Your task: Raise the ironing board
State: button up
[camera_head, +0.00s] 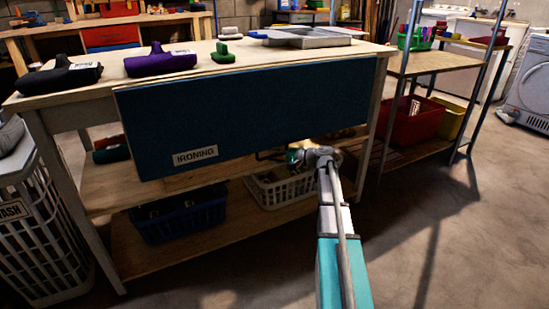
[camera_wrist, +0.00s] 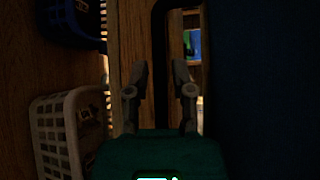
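The ironing board (camera_head: 240,115) is a dark blue panel with an "IRONING" label, hanging down against the front of the wooden workbench. A thin dark handle (camera_head: 268,155) shows just below its lower edge. My gripper (camera_head: 300,157) is at that lower edge, near the handle's right end. In the wrist view my gripper (camera_wrist: 160,80) has its two fingers apart, with the black handle bar (camera_wrist: 159,45) running between them. I cannot tell whether either finger touches the bar. The board's dark face (camera_wrist: 260,90) fills the right of the wrist view.
The workbench top (camera_head: 215,75) carries a black, a purple and a green item and a metal tray. A white basket (camera_head: 285,190) and blue basket (camera_head: 178,218) sit on its lower shelf. A white hamper (camera_head: 45,240) stands at left. Floor at front right is clear.

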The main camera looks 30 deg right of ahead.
jog(key=shift+w+a, duration=0.1)
grip_shut()
